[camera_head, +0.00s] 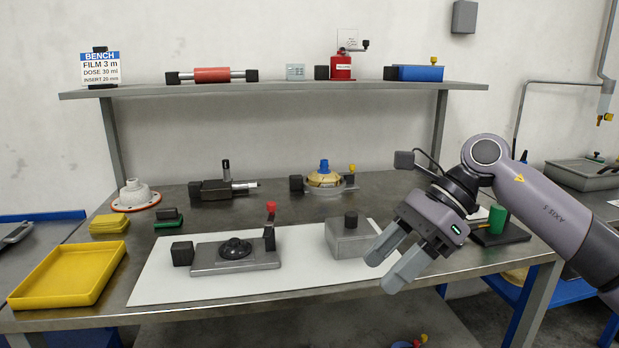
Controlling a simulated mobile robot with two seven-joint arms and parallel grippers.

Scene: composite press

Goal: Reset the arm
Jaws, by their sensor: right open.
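My right gripper (385,268) hangs in the air over the right front part of the bench, its fingers pointing down and to the left. It is open, and nothing shows between its fingers. The fingers overlap the right edge of a grey box with a black knob (346,241) in the picture; I cannot tell the gap between them. My right arm (545,203) comes in from the right edge. My left gripper does not show.
A grey press base (235,258) with a red-tipped lever stands on the white mat (160,290). A yellow tray (68,275) lies at the left. A green cylinder on a dark stand (496,219) is behind my right gripper. A shelf (270,90) runs above.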

